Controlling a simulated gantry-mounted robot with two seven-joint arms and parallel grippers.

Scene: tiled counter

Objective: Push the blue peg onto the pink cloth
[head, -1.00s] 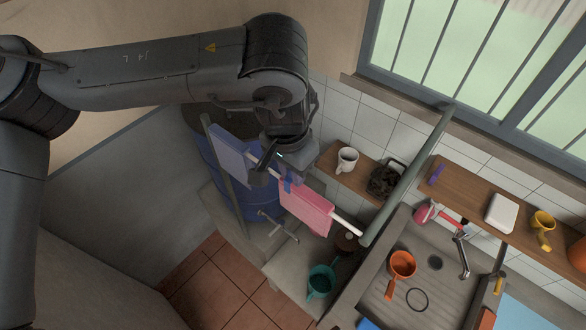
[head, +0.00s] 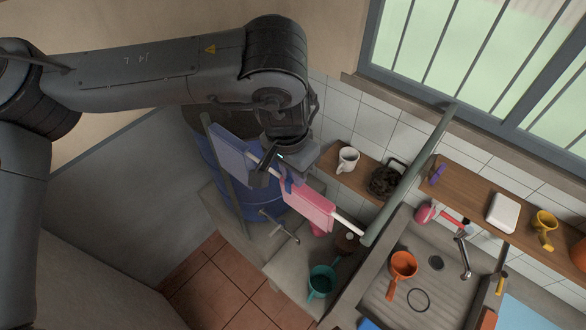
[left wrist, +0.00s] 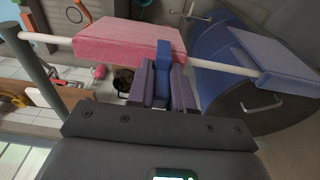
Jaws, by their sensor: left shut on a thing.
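The pink cloth (head: 309,208) hangs folded over a white rod (head: 347,222); it also shows in the left wrist view (left wrist: 125,42). My left gripper (head: 283,177) is at the cloth's upper-left end. In the left wrist view, my left gripper (left wrist: 161,88) is shut on the blue peg (left wrist: 162,62). The peg stands upright across the rod line at the right edge of the pink cloth there, overlapping it in the picture. I cannot tell how deeply the peg sits on the cloth. My right gripper is not in view.
A blue-grey cloth (head: 232,152) hangs farther along the rod, above a blue barrel (head: 228,185). A green rail (head: 408,178) crosses near the rod's right end. A white mug (head: 347,160) stands on a shelf. A teal pot (head: 321,281) is below.

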